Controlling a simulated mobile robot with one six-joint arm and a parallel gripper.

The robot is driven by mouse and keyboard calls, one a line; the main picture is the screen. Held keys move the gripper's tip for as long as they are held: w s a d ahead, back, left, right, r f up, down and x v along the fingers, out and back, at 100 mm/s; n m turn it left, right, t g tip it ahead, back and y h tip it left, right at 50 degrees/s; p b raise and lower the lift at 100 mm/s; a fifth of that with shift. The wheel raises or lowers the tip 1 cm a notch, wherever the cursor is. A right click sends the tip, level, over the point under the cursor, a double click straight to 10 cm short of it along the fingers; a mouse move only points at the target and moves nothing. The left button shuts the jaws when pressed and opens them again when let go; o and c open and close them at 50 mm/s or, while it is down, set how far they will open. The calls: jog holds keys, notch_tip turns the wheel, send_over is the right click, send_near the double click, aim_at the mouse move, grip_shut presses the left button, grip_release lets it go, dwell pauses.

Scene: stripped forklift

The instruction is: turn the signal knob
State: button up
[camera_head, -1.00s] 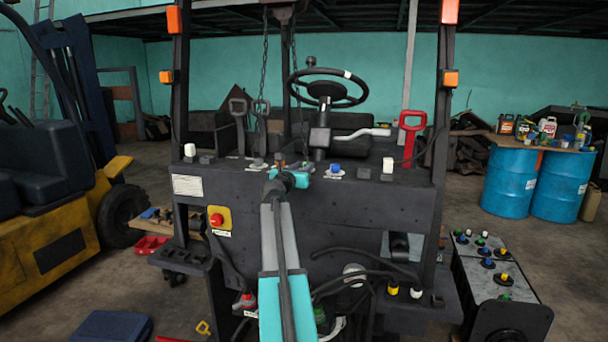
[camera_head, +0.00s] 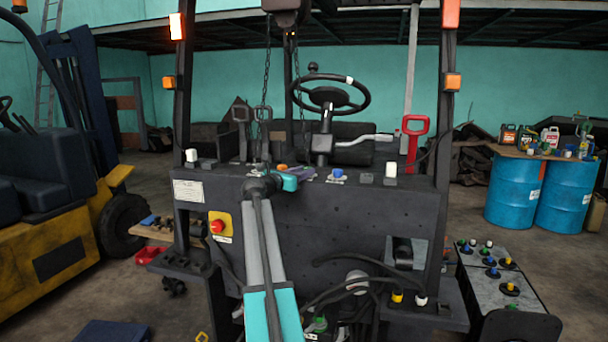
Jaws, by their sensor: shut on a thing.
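The dark dashboard panel (camera_head: 385,212) of the forklift stands in front of me. A small orange knob (camera_head: 282,167), which looks like the signal knob, shows at its top edge. My gripper (camera_head: 290,172) is at this knob, shut on it as far as I can see. My wrist hides the fingertips and most of the contact. The upper left signal lamp (camera_head: 176,27) glows bright, while the upper right lamp (camera_head: 450,14) is plain orange.
A blue knob (camera_head: 337,173) sits just right of my gripper. White switches, levers, a red handle (camera_head: 412,140) and the steering wheel (camera_head: 328,92) stand around it. A red stop button (camera_head: 217,226) is on the panel's left. Loose cables hang lower right.

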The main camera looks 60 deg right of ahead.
dwell(0.3)
jog(key=o, duration=1)
jog(key=shift+o, duration=0.2)
jog(key=w+a+b, duration=0.1)
jog(key=a+b, duration=0.2)
jog(key=a, duration=1)
jog(key=shift+a, duration=0.4)
